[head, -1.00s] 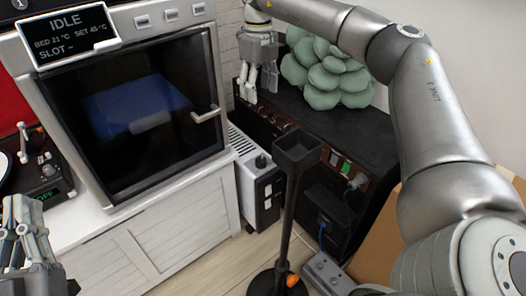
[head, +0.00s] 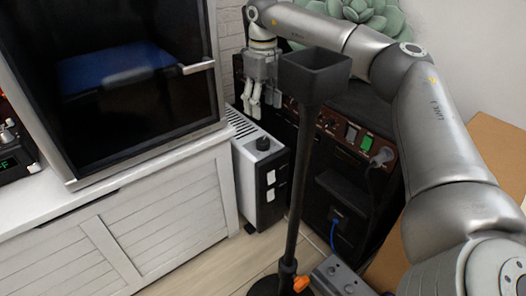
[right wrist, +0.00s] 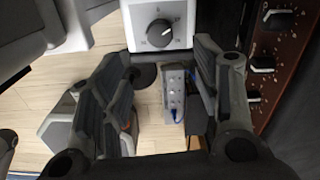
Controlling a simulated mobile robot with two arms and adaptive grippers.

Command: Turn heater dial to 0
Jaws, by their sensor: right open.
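The heater (head: 246,168) is a narrow white unit with a black front panel, on the floor beside the white cabinet. Its dark round dial (head: 263,143) is on top. In the right wrist view the dial (right wrist: 160,33) is at top centre on a white plate (right wrist: 178,12) with small marks; I cannot read its setting. My right gripper (head: 252,104) points down above the heater, apart from the dial. In the right wrist view its fingers (right wrist: 165,88) are spread with nothing between them. My left gripper is out of view.
A black stand with a square cup (head: 315,72) rises close to the heater's right. A black rack (head: 345,205) with knobs, a plug and a blue cable is behind it. The white cabinet (head: 140,225) bounds the left. Some floor (head: 225,270) is clear in front.

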